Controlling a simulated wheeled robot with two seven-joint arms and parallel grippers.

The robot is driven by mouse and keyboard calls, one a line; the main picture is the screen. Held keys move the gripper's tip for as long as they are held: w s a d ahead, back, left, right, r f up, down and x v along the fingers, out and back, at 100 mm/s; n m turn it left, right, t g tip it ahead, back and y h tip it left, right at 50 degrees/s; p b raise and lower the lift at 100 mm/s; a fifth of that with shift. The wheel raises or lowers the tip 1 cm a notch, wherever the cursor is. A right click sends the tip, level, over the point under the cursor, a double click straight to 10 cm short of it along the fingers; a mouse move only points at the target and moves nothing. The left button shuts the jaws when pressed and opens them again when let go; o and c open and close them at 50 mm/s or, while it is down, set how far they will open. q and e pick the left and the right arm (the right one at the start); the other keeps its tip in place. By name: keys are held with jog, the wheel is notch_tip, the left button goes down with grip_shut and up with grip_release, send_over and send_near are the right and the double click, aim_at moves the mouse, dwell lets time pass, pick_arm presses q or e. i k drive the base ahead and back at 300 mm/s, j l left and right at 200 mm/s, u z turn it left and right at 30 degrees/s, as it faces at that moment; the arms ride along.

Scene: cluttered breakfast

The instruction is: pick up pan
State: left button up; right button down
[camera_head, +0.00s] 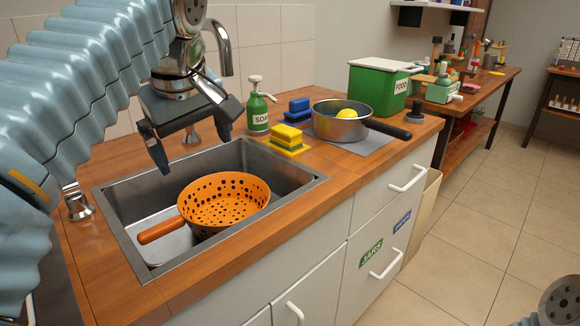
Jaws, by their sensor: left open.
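The pan (329,127) is a metal saucepan with a long black handle (387,128) pointing right, towards the counter's front edge. It stands upright on a grey mat (362,147) on the wooden counter. A yellow round thing (347,113) shows inside it. My left gripper (193,150) is open and empty, above the back left of the sink. It is well to the left of the pan and apart from it. My right gripper is not in view.
An orange colander (226,203) sits in the sink (131,195). A soap bottle (257,109), a yellow sponge stack (287,137) and a blue one (298,110) stand between sink and pan. A green food box (376,91) stands behind the pan.

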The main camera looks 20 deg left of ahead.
aim_at(324, 124)
jog(key=k+l, duration=0.8)
jog(key=l, duration=0.1)
